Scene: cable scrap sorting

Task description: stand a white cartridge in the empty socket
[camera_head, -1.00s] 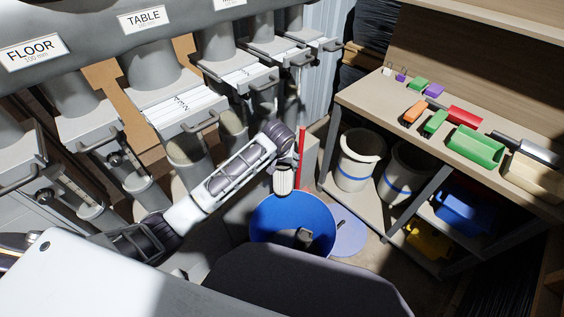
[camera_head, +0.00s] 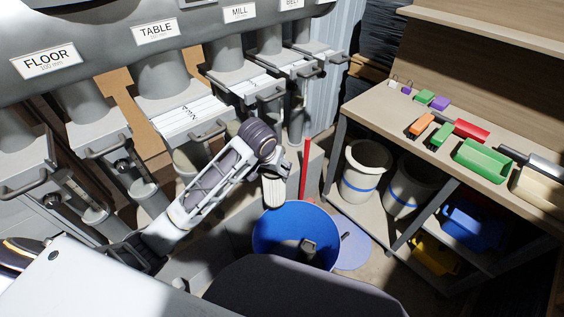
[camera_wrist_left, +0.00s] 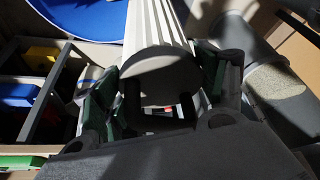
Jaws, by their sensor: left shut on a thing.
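A white ribbed cartridge (camera_head: 275,190) hangs from my left gripper (camera_wrist_left: 160,85), above the back left rim of a blue bucket (camera_head: 296,237) in the head view. In the left wrist view the cartridge (camera_wrist_left: 158,30) runs away from between the two fingers, which are shut on it. In the head view the fingers are mostly hidden behind the wrist. White ribbed pieces (camera_head: 192,118) lie in the drawer under the TABLE sign (camera_head: 157,31). I cannot make out which socket is empty. My right gripper is not in view.
Grey drawers with handles and pipes line the left, under the FLOOR sign (camera_head: 46,62) and the MILL sign (camera_head: 240,12). At right a workbench (camera_head: 390,122) carries a green bin (camera_head: 482,158) and a red bin (camera_head: 470,131). White buckets (camera_head: 365,170) stand beneath it.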

